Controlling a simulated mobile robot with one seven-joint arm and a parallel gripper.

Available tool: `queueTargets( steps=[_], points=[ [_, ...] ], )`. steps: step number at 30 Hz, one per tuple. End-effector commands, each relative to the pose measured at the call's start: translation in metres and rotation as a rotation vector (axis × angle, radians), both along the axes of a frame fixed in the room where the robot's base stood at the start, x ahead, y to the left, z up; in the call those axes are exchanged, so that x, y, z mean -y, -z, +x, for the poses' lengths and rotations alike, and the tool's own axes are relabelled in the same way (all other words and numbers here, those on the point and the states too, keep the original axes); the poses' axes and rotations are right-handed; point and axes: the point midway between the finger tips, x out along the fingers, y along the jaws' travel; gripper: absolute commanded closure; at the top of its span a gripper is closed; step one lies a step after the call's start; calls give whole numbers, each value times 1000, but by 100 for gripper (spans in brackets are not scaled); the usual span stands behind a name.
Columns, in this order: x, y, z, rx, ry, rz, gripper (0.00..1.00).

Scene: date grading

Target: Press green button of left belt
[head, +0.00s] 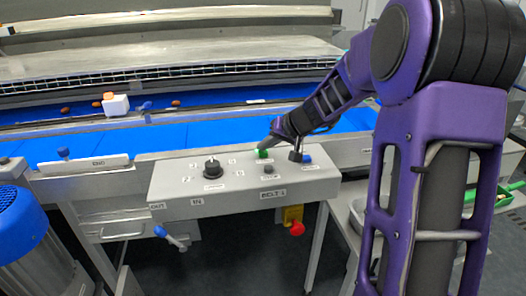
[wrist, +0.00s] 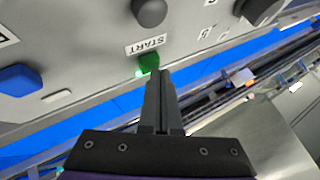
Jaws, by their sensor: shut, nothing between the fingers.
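The green button (head: 263,153) sits on the sloped grey control panel (head: 170,185) in front of the blue belt. In the wrist view the green button (wrist: 149,62) is beside a label reading START, with a small green light glowing at its edge. My gripper (head: 273,137) is shut and empty, just above the green button in the head view. In the wrist view my gripper's fingertips (wrist: 160,74) are together at the button's lower edge and hide part of it. I cannot tell whether they touch it.
A black knob (head: 212,167) is on the panel's left. A grey button (head: 268,169) and a blue button (head: 307,159) are close to the green one. A red knob (head: 297,229) hangs below the panel.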

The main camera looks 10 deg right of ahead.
Motion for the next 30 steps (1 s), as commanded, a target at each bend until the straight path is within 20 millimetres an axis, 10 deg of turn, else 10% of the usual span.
queueTargets(
  steps=[30],
  points=[
    [0,-54,0,2,-2,-2,100]
  ],
)
